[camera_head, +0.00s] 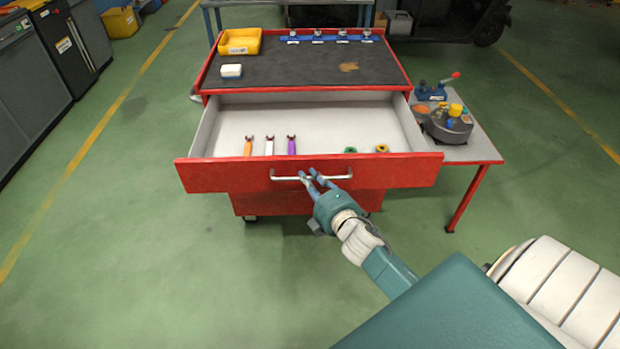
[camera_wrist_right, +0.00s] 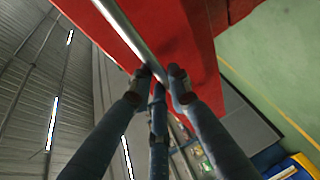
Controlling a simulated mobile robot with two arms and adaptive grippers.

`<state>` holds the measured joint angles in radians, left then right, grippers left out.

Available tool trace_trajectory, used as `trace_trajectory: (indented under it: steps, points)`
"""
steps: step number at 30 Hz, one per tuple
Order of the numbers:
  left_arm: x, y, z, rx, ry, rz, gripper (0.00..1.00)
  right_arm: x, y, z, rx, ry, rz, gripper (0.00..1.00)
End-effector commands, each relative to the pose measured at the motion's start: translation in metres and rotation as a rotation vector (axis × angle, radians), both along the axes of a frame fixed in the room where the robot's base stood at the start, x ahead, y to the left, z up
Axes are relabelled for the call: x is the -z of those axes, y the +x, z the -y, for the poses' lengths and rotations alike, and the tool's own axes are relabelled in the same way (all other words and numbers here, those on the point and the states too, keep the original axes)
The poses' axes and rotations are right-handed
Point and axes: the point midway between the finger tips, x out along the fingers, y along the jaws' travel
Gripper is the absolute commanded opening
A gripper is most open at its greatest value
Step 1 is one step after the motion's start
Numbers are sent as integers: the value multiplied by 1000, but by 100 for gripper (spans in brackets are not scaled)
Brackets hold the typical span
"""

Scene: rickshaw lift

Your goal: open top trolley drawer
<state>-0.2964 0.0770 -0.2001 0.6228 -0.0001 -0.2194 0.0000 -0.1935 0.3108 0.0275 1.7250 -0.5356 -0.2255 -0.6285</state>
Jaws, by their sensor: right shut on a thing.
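The red tool trolley (camera_head: 215,75) stands ahead of me with a dark mat on top. Its top drawer (camera_head: 225,178) is pulled well out and its light grey inside shows. Wrenches with orange, white and purple handles and two small round items lie in it. My right gripper (camera_head: 308,178) is shut on the silver bar handle (camera_head: 338,177) at the middle of the drawer front. In the right wrist view its fingers (camera_wrist_right: 160,80) close around the bar (camera_wrist_right: 122,27) beside the red front. My left gripper is not in view.
A side table (camera_head: 480,150) with a grey round device (camera_head: 448,128) stands at the trolley's right. A yellow bin (camera_head: 240,41) and a small white box (camera_head: 231,71) sit on top. Dark cabinets (camera_head: 30,80) line the left. Green floor in front is clear.

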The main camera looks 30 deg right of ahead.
Motion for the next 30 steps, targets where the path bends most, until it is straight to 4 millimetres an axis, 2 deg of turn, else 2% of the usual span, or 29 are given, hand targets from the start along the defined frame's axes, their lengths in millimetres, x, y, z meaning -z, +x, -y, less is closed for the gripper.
trace_trajectory:
  steps: [1,2,4,13,17,30]
  points:
    - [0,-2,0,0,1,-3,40,1,0,1,2,-3,-2,0]
    - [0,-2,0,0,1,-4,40,1,0,1,2,-3,-2,23]
    - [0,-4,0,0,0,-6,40,1,0,1,2,-2,-1,37]
    - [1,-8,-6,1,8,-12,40,0,-1,0,1,0,-1,37]
    - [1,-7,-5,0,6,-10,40,-1,-10,-2,0,0,-2,37]
    - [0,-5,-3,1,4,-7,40,-16,-95,-14,2,1,-4,37]
